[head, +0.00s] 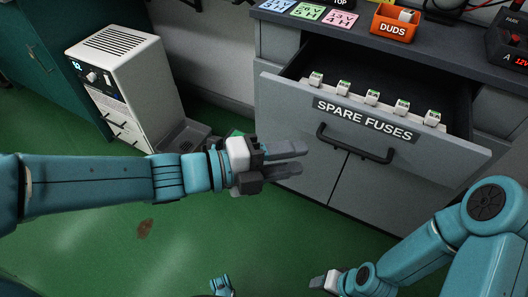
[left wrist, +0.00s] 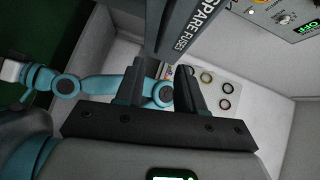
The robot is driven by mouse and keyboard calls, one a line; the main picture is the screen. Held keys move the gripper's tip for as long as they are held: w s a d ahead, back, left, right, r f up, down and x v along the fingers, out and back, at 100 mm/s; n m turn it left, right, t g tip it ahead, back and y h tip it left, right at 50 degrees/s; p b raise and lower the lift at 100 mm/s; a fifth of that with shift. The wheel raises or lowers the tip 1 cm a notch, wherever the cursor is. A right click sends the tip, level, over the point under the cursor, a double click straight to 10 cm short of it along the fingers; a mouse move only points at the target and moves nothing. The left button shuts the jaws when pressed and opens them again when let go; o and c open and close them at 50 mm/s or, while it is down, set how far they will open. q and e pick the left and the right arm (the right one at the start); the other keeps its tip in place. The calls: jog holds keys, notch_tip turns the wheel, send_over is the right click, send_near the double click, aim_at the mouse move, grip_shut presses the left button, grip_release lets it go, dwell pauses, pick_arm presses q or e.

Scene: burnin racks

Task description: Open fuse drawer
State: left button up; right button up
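The grey fuse drawer (head: 268,95), labelled SPARE FUSES, stands pulled out of the bench, with its inside showing. Its dark bar handle (head: 355,152) is on the front. Several small white fuses (head: 372,97) stand in a row inside, behind the front panel. My left gripper (head: 303,159) is left of the handle, its fingers apart and empty, pointing right. In the left wrist view, the two dark fingers (left wrist: 157,95) have a gap between them, and part of the labelled drawer front (left wrist: 196,30) shows beyond. My right gripper (head: 316,283) is low at the bottom edge, its fingers too small to read.
The bench top holds an orange DUDS bin (head: 396,22), coloured cards (head: 308,11) and a dark meter with a red display (head: 510,42). A white cabinet unit (head: 140,80) stands on the left. Green floor (head: 150,265) is open in front.

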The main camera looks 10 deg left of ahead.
pick_arm(q)
jog(key=v, duration=0.4)
jog(key=shift+s+a+p, duration=0.2)
jog(key=shift+a+p, duration=0.05)
jog(key=shift+p, duration=0.15)
notch_tip(320, 180, down, 29)
jog(key=w+n+g+y, duration=0.2)
jog(key=n+y, duration=0.4)
jog(key=n, duration=1)
jog(key=s+a+f+n+g+y, duration=0.45)
jog(key=s+f+n, duration=0.65)
jog(key=n, duration=0.3)
notch_tip(320, 180, up, 27)
jog(key=p, duration=2.7)
jog(key=shift+a+n+g, duration=0.25)
jog(key=shift+n+g, duration=0.05)
jog(key=shift+g, duration=0.05)
